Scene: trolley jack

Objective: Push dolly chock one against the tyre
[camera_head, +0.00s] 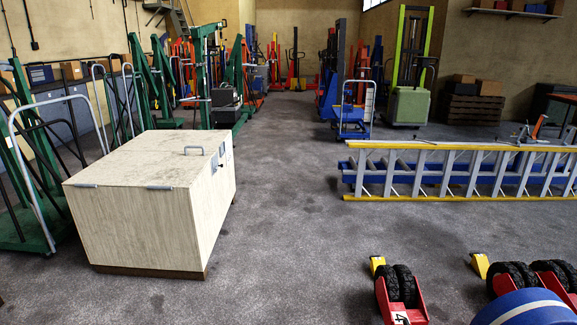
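Two yellow chocks stand on the floor at the lower right. The left chock (377,264) is beside the black twin tyres (398,286) of a red dolly (405,315), very close to them; I cannot tell if it touches. The right chock (480,265) stands just left of another black tyre (508,278) on a second red dolly (503,284), with a small gap seeming to show. No marking tells me which chock is number one. Neither of my grippers is in view.
A blue round object with a white stripe (525,308) partly hides the right dolly. A large pale crate (150,220) stands at the left. The floor between crate and dollies (290,250) is clear.

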